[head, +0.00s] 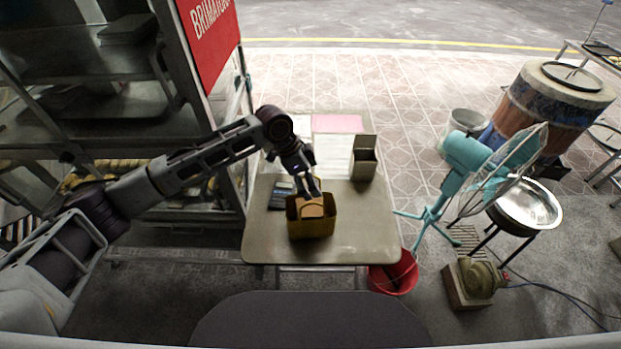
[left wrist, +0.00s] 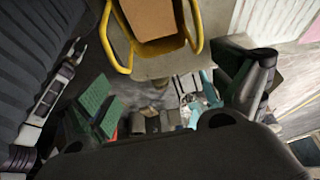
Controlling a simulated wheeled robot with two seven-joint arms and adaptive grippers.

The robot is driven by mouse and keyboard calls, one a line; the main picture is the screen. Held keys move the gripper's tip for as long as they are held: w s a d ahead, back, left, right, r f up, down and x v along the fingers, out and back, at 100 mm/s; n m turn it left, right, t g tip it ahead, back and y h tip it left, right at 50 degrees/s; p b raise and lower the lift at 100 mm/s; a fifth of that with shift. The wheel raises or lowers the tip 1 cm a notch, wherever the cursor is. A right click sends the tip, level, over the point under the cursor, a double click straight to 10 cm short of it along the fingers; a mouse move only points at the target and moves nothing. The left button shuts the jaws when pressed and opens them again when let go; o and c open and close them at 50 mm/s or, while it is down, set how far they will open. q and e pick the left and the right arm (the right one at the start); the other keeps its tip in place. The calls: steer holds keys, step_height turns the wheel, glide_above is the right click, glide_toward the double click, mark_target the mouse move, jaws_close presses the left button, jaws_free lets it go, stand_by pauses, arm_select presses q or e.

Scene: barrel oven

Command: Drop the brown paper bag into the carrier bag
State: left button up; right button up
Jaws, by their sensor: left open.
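The yellow carrier bag (head: 311,228) stands on the small table, open at the top. The brown paper bag (head: 313,208) sits inside its opening, with its upper part showing. My left gripper (head: 312,190) is above the carrier bag's back rim, pointing down. In the left wrist view, the gripper's green-padded fingers (left wrist: 172,95) are wide apart with nothing between them. There, the brown paper bag (left wrist: 150,18) shows at the top, between the carrier bag's yellow handles (left wrist: 198,28). The paper bag's lower part is hidden. My right gripper is out of view.
The table (head: 370,235) also holds a dark calculator (head: 282,194), papers (head: 335,148) and an open box (head: 363,160). A glass cabinet (head: 236,150) stands close on the left. A red bucket (head: 393,275) and a teal fan (head: 460,160) stand right of the table.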

arm_select(q)
steer(key=shift+r, duration=0.15)
steer(key=v, duration=1.1)
steer(key=shift+a+r, duration=0.25)
steer(key=shift+r, duration=0.05)
stand_by(0.6)
